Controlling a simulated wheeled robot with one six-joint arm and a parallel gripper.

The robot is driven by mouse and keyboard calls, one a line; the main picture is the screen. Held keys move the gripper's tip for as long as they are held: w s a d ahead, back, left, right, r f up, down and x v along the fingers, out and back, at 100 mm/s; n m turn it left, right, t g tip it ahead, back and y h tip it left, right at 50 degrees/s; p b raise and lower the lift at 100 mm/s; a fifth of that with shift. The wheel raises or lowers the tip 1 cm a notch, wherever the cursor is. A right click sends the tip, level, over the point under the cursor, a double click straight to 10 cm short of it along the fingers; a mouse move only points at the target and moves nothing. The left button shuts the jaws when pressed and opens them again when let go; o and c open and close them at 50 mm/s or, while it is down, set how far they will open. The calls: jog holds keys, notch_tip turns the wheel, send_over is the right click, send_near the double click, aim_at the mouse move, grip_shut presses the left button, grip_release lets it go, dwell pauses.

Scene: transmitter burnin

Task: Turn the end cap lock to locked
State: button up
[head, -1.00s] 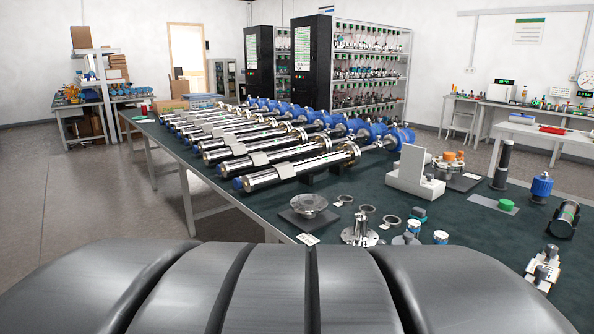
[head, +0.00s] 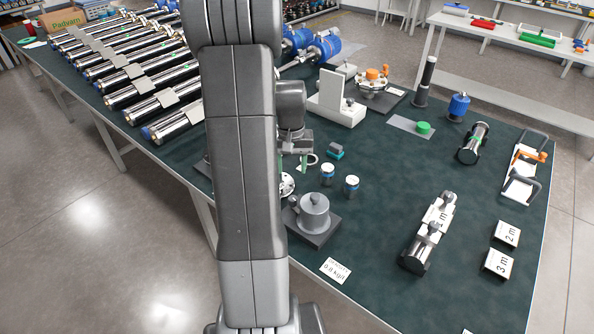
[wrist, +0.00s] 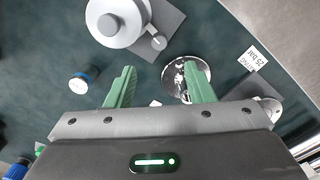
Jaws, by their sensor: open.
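My gripper (wrist: 160,78) is open and empty in the wrist view, its two green fingers apart above the green bench. In the head view my gripper (head: 292,164) hangs beside my arm over the middle of the bench. An orange knob (head: 375,73) sits on a flanged part, and an orange lever (head: 530,155) on a white frame. I cannot tell which of these carries the end cap lock. My gripper touches none of them.
A grey lidded pot (head: 314,212) stands on a dark plate near my arm, with two small jars (head: 352,185) behind it. A silver disc (wrist: 178,72) lies beneath my right finger. Long metal tubes (head: 150,97) fill the left. Bench between pot and right-front cylinder is clear.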

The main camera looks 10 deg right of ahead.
aim_at(293, 198)
jog(key=f, duration=0.4)
jog(key=f+p, duration=0.1)
jog(key=f, duration=0.4)
jog(key=w+f, duration=0.1)
jog(key=f, duration=0.3)
jog(key=shift+d+f+p, duration=0.2)
jog(key=shift+f+p, duration=0.1)
jog(key=shift+p, duration=0.1)
